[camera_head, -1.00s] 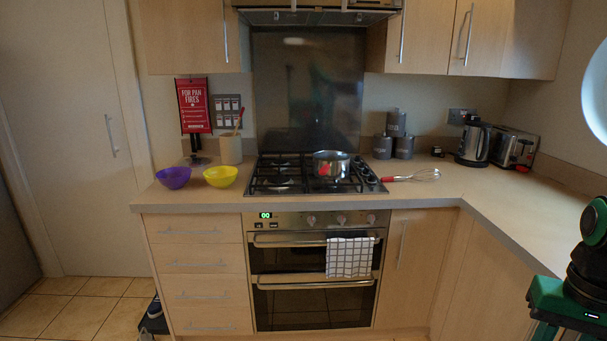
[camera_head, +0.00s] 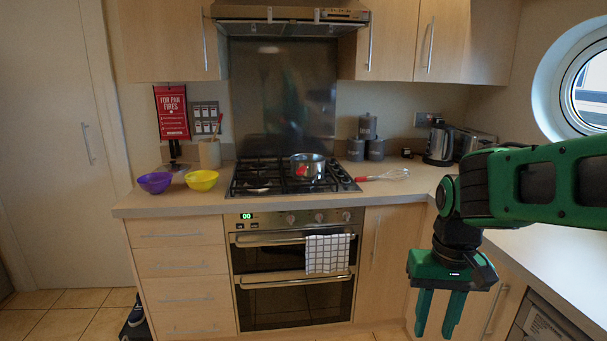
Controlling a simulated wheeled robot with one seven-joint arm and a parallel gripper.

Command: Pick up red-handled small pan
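The small steel pan (camera_head: 308,167) stands upright on the right part of the black gas hob (camera_head: 262,188). Its red handle (camera_head: 302,170) points toward me, foreshortened. My gripper (camera_head: 438,318) hangs at the lower right with its two green fingers pointing down and apart. It is open, with nothing between the fingers. It is in front of the cupboards, lower in the picture than the worktop and well to the right of the pan, not touching it.
A red-handled whisk (camera_head: 384,175) lies right of the hob. Purple (camera_head: 155,182) and yellow (camera_head: 201,180) bowls stand left of it. Canisters (camera_head: 367,140), a kettle (camera_head: 440,143) and a toaster (camera_head: 474,143) stand behind. A checked towel (camera_head: 327,254) hangs on the oven. The right worktop is largely clear.

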